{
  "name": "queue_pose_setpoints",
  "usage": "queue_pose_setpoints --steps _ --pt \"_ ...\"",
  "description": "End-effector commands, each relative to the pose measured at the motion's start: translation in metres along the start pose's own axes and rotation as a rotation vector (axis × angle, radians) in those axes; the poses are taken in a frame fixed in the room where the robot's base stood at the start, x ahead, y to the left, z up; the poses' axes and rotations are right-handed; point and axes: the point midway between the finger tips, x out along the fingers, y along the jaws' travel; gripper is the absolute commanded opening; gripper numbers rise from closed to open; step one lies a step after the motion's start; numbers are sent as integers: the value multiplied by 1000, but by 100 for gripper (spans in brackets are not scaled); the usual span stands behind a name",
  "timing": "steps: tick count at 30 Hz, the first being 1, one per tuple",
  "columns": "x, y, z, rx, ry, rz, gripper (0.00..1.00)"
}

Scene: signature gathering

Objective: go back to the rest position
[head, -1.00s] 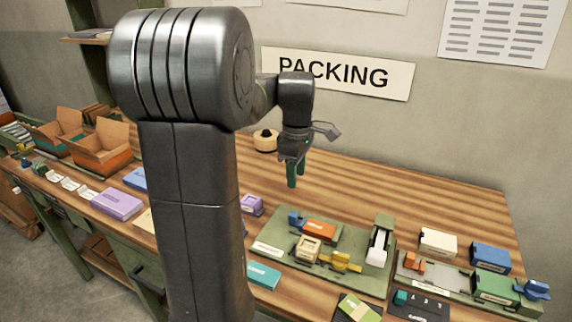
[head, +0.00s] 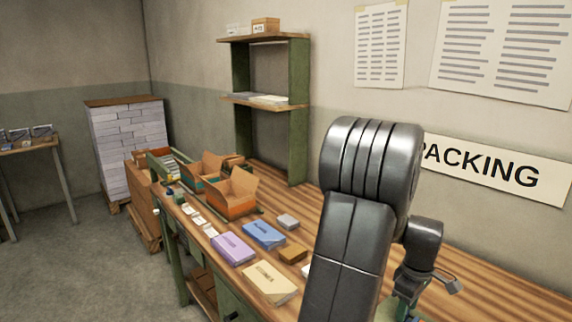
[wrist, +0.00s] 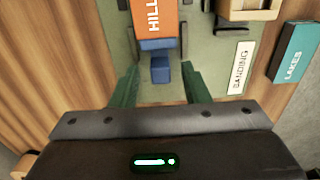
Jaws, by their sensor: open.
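My gripper (wrist: 158,88) shows in the wrist view with its two green fingers apart and nothing between them. It hangs above a green board (wrist: 205,70) that bears an orange block marked "HILL" (wrist: 154,14) and a small blue piece (wrist: 160,70) below it. The blue piece lies beyond the fingers and looks apart from them. In the head view my arm rises at the right of centre, and the gripper end (head: 400,308) shows only partly at the bottom edge.
A teal block marked "LAKES" (wrist: 294,52) lies right of the board. On the wooden bench (head: 480,285) lie purple (head: 233,248), blue (head: 263,235) and cream (head: 270,282) blocks. Open orange cartons (head: 232,208) stand farther back, beside a green shelf (head: 298,120).

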Motion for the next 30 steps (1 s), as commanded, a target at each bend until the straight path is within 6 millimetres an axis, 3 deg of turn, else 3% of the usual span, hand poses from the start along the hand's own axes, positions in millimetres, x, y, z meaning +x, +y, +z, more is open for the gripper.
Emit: queue_pose_setpoints --steps 3,12,20,24,30 --pt "14 0 0 0 0 -2 42" --pt "12 0 -13 0 0 0 42" --pt "11 0 -11 1 0 0 42" --pt "11 0 0 3 0 1 42" --pt "-24 1 0 0 1 6 42"
